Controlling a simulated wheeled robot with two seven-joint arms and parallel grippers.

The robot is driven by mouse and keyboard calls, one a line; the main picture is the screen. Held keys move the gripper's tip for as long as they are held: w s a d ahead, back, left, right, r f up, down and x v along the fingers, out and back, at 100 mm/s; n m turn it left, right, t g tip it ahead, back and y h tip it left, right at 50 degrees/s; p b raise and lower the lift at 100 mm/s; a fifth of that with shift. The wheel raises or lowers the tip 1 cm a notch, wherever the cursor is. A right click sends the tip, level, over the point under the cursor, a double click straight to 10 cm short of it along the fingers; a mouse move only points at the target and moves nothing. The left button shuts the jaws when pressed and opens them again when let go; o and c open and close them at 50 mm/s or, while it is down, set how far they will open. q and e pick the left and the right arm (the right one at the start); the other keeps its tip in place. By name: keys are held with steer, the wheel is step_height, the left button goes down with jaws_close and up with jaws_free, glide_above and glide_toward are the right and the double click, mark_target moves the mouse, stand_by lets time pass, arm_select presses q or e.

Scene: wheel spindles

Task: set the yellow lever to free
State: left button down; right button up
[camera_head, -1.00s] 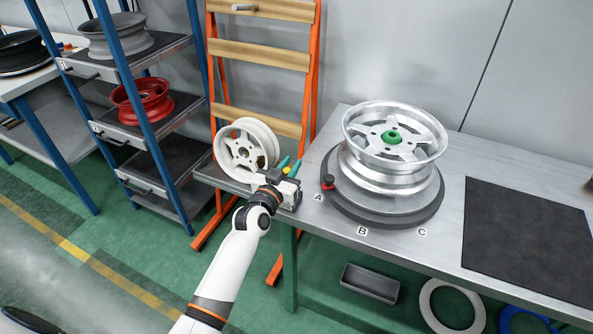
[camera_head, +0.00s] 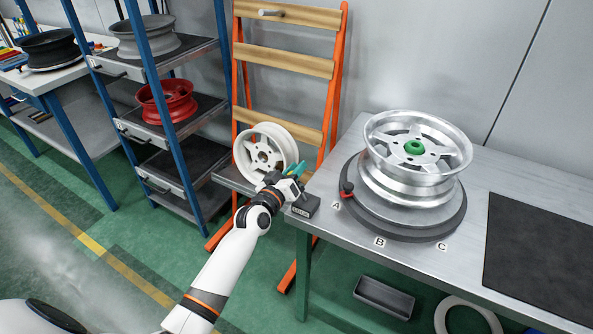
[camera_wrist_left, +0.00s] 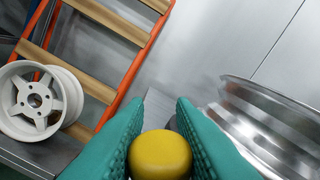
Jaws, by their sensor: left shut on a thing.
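The yellow lever's round knob (camera_wrist_left: 160,155) sits between the teal fingers of my left gripper (camera_wrist_left: 160,135) in the left wrist view. The fingers press on it from both sides. In the head view my left gripper (camera_head: 296,172) is above a small dark box (camera_head: 306,207) with a pale label at the bench's left corner. The gripper hides the knob and the lever's shaft there, and the label is too small to read. My right gripper is not in view.
A silver wheel (camera_head: 440,163) with a green hub piece stands on a round turntable (camera_head: 440,228) on the metal bench, right of the box. A red knob (camera_head: 347,189) is at the turntable's left edge. A white wheel (camera_head: 251,150) rests on the orange-framed rack just behind my gripper.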

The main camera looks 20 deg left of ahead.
arm_select(q)
steer(key=c, duration=1.3)
jaws_free()
steer(key=shift+a, duration=0.1)
steer(key=shift+o, duration=0.2)
steer(key=shift+s, duration=0.1)
steer(key=s+a, duration=0.1)
steer(key=s, duration=1)
steer(key=shift+s+b, duration=0.35)
steer(key=shift+s, duration=0.05)
steer(key=shift+f, duration=0.1)
